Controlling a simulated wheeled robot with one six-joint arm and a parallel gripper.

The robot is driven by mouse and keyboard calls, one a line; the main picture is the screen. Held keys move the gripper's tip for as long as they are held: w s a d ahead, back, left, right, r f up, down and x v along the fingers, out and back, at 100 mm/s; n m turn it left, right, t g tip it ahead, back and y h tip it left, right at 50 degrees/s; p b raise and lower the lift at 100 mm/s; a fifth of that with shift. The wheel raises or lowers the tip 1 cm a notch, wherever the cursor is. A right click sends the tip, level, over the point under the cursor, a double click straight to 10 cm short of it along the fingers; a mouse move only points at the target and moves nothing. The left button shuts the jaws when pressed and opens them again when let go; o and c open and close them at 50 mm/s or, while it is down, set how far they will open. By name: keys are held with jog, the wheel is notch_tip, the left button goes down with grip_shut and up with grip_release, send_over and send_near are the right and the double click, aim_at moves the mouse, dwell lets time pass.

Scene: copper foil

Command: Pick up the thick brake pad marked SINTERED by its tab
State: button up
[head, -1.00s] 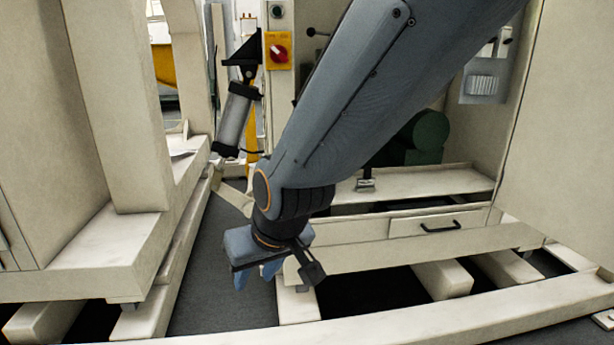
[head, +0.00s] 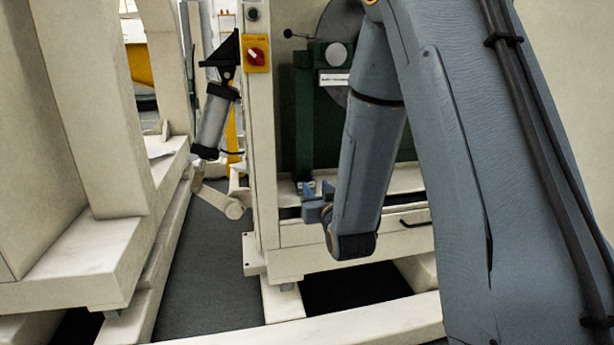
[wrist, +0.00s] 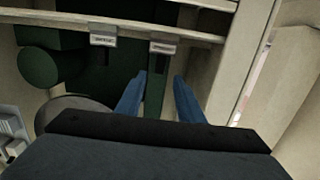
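Two small brake pads with pale label plates show near the cream ledge in the wrist view: a left one (wrist: 103,38) and a right one (wrist: 163,47). Their labels are too small to read, so I cannot tell which is marked SINTERED. My gripper (wrist: 160,76) is open and empty, its two blue fingers apart. It points toward the pads, with the right pad beyond the gap between the fingers. In the head view my gripper (head: 318,203) is at the ledge's left part, and my arm hides much of the ledge.
A green machine (head: 302,120) stands behind the ledge, with a cream post (head: 261,150) to its left. A drawer with a black handle (head: 414,222) lies below. A grey cylinder on a bracket (head: 214,122) hangs left of the post. Grey floor (head: 205,255) is open at centre left.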

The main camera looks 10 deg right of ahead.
aim_at(308, 175)
jog(key=shift+w+f+b, duration=0.2)
jog(key=shift+w+b, duration=0.45)
jog(key=shift+w, duration=1.9)
jog(key=shift+w+f+b, duration=0.2)
jog(key=shift+w+b, duration=0.4)
jog(key=shift+w, duration=1.95)
grip_shut()
jog(key=shift+r, duration=0.2)
jog(key=shift+s+r+p, duration=0.1)
jog(key=shift+r+p, duration=1.05)
jog(key=shift+r, duration=0.2)
